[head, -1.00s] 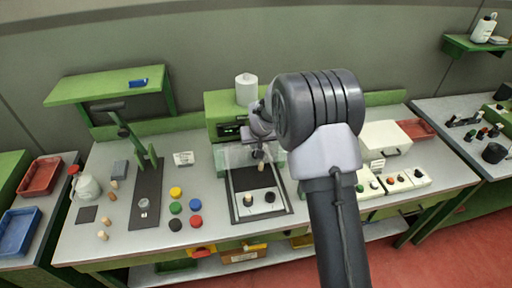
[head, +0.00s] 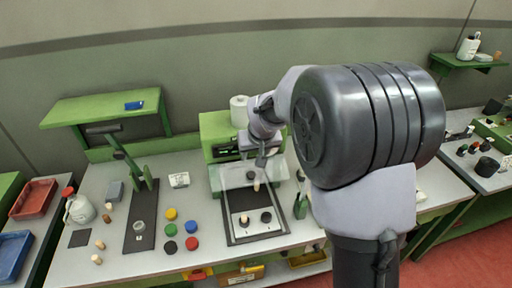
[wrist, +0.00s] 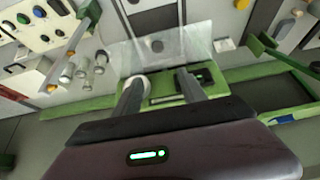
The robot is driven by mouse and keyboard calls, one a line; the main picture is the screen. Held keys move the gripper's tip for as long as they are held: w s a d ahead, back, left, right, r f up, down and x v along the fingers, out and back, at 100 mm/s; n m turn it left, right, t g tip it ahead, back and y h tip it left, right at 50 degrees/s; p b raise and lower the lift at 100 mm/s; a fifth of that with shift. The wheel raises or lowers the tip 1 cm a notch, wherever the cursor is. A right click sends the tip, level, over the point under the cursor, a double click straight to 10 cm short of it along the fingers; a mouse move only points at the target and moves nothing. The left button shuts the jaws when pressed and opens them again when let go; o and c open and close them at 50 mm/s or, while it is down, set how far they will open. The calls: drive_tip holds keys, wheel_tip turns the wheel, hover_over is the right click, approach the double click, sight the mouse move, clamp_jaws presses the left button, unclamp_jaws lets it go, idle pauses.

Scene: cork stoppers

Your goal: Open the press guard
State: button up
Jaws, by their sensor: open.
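The green press (head: 215,127) stands at the back middle of the bench in the head view, with a white roll on top. Its guard is a clear panel (head: 232,176) at the press front, above the dark bed (head: 243,203). It looks lowered; its exact tilt is hard to tell. My gripper (head: 260,160) is at the guard's upper right area, its fingers partly blurred together with the panel. In the wrist view the fingers (wrist: 160,75) are apart with nothing visibly between them, pointing at the clear guard (wrist: 160,48). Contact cannot be told.
A green lever tool (head: 140,175) stands left of the press, with coloured caps (head: 181,228) between. A cork (head: 244,219) and a dark stopper (head: 266,217) sit on the bed. A green upright object (head: 300,205) stands just right of it. My arm hides the bench's right part.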

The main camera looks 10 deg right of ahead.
drive_tip(key=v, duration=0.4)
